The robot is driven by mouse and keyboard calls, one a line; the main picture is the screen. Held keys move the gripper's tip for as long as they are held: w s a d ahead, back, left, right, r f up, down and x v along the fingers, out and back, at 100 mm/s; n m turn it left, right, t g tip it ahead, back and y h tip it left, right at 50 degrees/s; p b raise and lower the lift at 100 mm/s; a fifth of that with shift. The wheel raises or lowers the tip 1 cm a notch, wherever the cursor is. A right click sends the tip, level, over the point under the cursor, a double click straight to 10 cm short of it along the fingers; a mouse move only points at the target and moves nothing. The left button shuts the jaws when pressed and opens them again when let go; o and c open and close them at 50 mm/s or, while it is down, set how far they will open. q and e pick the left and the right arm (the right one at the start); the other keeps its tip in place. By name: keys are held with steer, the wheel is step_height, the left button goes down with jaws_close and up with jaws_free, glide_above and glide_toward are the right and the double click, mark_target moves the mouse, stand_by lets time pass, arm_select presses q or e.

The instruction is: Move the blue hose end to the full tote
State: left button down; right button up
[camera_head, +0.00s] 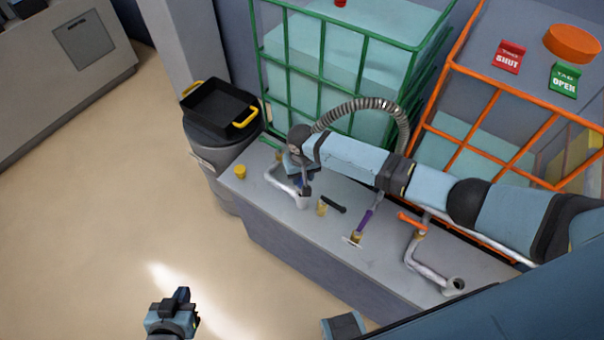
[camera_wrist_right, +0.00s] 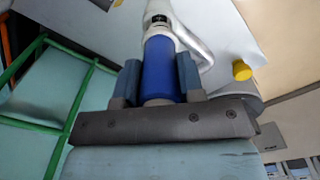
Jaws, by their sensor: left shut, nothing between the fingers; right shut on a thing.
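My right gripper (camera_head: 304,184) is over the ledge in front of the green-caged tote (camera_head: 318,70), shut on the blue hose end. In the right wrist view the blue hose end (camera_wrist_right: 158,68) stands between the two fingers (camera_wrist_right: 158,85). Its far end lines up with a pale bent pipe (camera_head: 286,183); I cannot tell whether they are joined. The green-caged tote shows pale teal liquid high up. The orange-caged tote (camera_head: 490,87) shows a lower liquid level. A grey ribbed hose (camera_head: 366,103) arches behind my right arm. My left gripper (camera_head: 181,295) is shut and empty above the floor.
On the ledge (camera_head: 300,232) are a yellow cap (camera_head: 240,172), a dark-handled fitting (camera_head: 333,204), a purple-handled fitting (camera_head: 366,219) and another bent pipe (camera_head: 428,268) with an orange valve handle (camera_head: 411,221). A black tray (camera_head: 219,106) sits on a grey drum. The left floor is clear.

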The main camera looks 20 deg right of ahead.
mark_target(302, 182)
steer(key=shift+p, duration=0.5)
steer(key=shift+f+b, duration=0.7)
steer(key=shift+f, duration=1.05)
stand_by(0.3)
steer(key=shift+r, duration=0.15)
steer(key=shift+r+p, duration=1.3)
steer(key=shift+p, duration=0.25)
steer(key=shift+p, duration=1)
stand_by(0.8)
steer(key=shift+f+b, duration=0.75)
steer(key=shift+f, duration=0.75)
steer(key=o, duration=0.8)
steer(key=shift+o, duration=0.2)
